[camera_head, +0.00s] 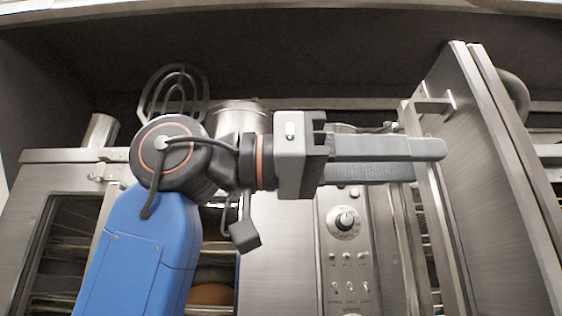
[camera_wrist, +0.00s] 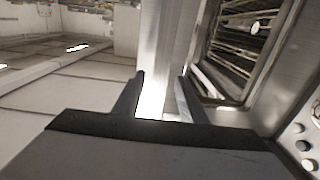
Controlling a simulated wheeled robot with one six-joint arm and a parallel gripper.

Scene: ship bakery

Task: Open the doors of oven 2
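A steel oven door (camera_head: 485,170) stands swung out at the right of the head view, with a bar handle (camera_head: 432,104) near its upper left edge. My gripper (camera_head: 428,158) reaches right, its fingertips overlapping the door's near edge below the handle. In the wrist view, my gripper's fingers (camera_wrist: 162,88) are apart, with the bright steel door (camera_wrist: 168,45) seen between them. Contact cannot be told. Right of the door in that view is an oven chamber (camera_wrist: 238,45) with wire racks. No oven number is readable.
A control panel (camera_head: 347,245) with a knob and switches is below my gripper. At the left, another oven door (camera_head: 40,230) with a window looks shut, with bread behind it. A pot (camera_head: 237,117) and a wire whisk-like tool (camera_head: 175,90) are on top. Tiled floor (camera_wrist: 60,95) is clear.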

